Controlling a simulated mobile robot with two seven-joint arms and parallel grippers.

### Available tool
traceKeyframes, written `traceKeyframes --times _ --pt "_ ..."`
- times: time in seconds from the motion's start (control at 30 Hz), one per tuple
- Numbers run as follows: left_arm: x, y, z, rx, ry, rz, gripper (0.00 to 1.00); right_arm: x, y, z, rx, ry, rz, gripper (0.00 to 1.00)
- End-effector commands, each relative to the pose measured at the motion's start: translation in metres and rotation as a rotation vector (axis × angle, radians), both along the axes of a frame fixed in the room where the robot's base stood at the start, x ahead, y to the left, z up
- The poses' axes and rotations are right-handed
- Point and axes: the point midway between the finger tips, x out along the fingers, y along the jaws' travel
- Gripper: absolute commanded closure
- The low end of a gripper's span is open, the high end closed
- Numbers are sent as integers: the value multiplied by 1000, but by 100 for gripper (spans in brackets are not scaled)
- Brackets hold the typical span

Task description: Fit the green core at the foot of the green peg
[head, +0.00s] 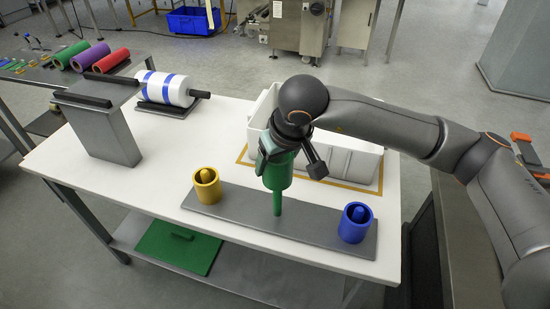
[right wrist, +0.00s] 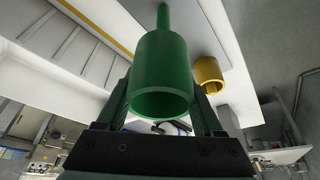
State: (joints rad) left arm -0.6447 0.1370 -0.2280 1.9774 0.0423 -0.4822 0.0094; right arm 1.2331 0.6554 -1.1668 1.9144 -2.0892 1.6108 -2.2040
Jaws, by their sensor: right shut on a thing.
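The green core (head: 279,174) is a hollow cylinder held upright by my right gripper (head: 274,153), whose fingers are shut on its sides. The green peg (head: 278,203) stands in the middle of the grey base plate (head: 240,220). Its lower part shows bare directly under the core; its top is hidden by the core, and I cannot tell whether it is inside. In the right wrist view the core (right wrist: 160,70) sits between the fingers, with the peg (right wrist: 163,18) just beyond its far end. My left gripper is not in view.
On the plate, a yellow core (head: 206,188) surrounds a yellow peg at left and a blue core (head: 354,224) surrounds a blue peg at right. A white crate (head: 345,158) stands behind. A grey metal block (head: 108,130) and a blue-striped roll (head: 166,88) are at left.

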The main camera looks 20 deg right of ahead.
Motion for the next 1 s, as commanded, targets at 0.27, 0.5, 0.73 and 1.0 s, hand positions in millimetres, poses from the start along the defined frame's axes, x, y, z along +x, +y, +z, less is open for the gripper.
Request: traceKeyframes --times 0.27,0.5,0.73,1.0 --pt "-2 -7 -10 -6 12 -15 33 0 0 -19 0 0 0 85" --pt "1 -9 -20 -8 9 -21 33 0 0 -35 0 -1 0 85" --pt "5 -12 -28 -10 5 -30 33 0 0 -49 -1 -1 0 85" --pt "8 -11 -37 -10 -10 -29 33 0 0 -65 1 -1 -1 85"
